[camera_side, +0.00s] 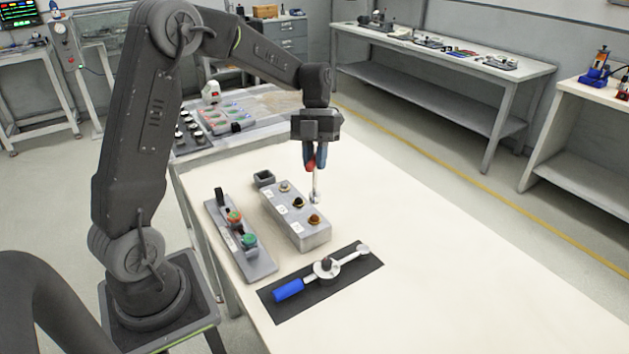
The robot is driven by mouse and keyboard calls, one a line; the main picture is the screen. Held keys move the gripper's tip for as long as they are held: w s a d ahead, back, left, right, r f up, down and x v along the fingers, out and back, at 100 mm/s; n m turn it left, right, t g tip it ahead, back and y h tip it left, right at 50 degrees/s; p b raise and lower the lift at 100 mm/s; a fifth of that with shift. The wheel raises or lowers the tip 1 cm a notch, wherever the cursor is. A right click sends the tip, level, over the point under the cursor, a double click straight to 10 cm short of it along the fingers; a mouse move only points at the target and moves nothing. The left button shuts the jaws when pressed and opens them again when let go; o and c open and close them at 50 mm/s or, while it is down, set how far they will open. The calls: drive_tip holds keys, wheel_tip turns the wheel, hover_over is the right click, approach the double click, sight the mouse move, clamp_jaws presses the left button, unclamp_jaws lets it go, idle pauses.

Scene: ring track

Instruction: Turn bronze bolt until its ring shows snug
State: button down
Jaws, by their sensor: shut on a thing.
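A grey block (309,238) stands on the pale table with several bolts in a row on top. The nearest bolt (314,219) looks bronze-brown; the middle one (298,203) is dark with a brassy tint, and the far one (285,187) is paler. Rings around them are too small to read.
A blue-handled wrench (289,290) lies on a black mat (345,281) in front of the block. A panel (259,266) with a red button, a green button and a black switch is at left. A small dark open box (264,179) sits behind the block. The table's right side is clear.

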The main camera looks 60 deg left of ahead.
sight(314, 176)
drive_tip(key=n+t, duration=0.1)
drive_tip(key=n, duration=0.1)
drive_tip(key=n+t, duration=0.1)
drive_tip(key=n, duration=0.1)
drive_tip(key=shift+s+a+n+h, duration=0.1)
drive_tip(key=shift+n+h, duration=0.3)
drive_tip(key=shift+f, duration=1.8)
drive_tip(key=shift+f, duration=1.15)
drive_tip(key=c, duration=1.6)
unclamp_jaws()
drive_tip(key=shift+c, duration=0.2)
clamp_jaws()
drive_tip(key=m+g, duration=0.1)
drive_tip(key=m, duration=0.1)
drive_tip(key=shift+m, duration=0.4)
